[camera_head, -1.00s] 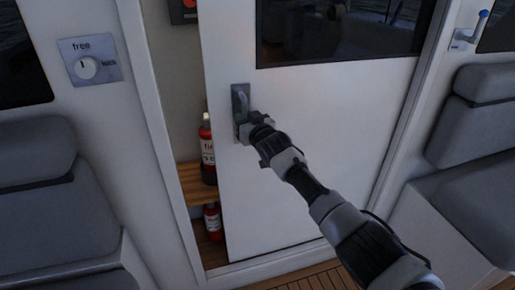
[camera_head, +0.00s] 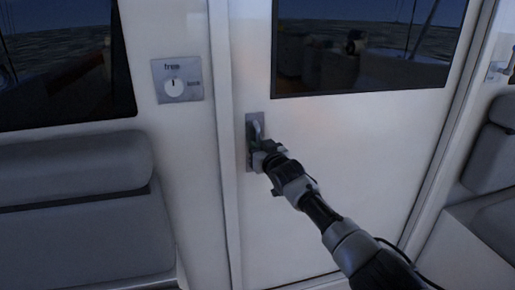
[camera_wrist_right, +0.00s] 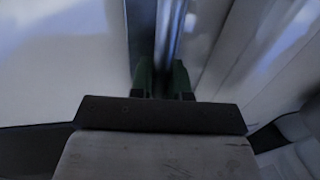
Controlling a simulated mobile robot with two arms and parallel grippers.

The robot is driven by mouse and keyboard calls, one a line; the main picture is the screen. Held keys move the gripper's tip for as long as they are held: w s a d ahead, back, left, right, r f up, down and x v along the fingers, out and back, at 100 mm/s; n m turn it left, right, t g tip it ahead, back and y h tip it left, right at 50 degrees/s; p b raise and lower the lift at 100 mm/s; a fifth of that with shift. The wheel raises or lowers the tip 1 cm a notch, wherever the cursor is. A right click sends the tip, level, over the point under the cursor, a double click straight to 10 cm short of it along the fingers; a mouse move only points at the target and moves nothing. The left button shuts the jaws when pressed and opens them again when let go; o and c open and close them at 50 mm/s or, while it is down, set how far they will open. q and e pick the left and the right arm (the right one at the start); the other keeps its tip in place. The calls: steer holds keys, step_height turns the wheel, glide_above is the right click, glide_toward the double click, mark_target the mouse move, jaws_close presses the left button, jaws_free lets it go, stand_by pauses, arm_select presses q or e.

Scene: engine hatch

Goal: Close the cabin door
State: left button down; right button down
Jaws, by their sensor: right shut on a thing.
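The white cabin door (camera_head: 350,140) with a dark window fills the middle of the head view. Its left edge now lies against the door frame (camera_head: 224,140), with no gap showing between them. The door handle (camera_head: 257,128) is a metal bar on a grey plate near that edge. My right gripper (camera_head: 262,150) is at the handle and shut on it. In the right wrist view the handle bar (camera_wrist_right: 168,35) runs between the two green fingertips (camera_wrist_right: 162,78). Whether the door is latched cannot be seen. My left gripper is not in view.
A grey knob panel (camera_head: 177,80) is on the wall left of the door. A grey padded seat (camera_head: 80,210) stands at the left, and another seat (camera_head: 470,215) at the right. A dark window (camera_head: 60,60) is at the upper left.

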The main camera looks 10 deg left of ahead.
steer(key=c, duration=1.2)
jaws_free()
steer(key=shift+s+a+f, duration=0.1)
steer(key=shift+a, duration=0.2)
steer(key=shift+o, duration=0.5)
steer(key=shift+a, duration=0.1)
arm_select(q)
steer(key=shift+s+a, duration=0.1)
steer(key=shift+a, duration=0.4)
arm_select(e)
steer(key=shift+d, duration=0.2)
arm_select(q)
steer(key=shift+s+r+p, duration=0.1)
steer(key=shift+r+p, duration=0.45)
arm_select(e)
steer(key=v, duration=1)
steer(key=shift+s, duration=0.3)
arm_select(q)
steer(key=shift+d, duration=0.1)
arm_select(e)
steer(key=shift+d, duration=0.15)
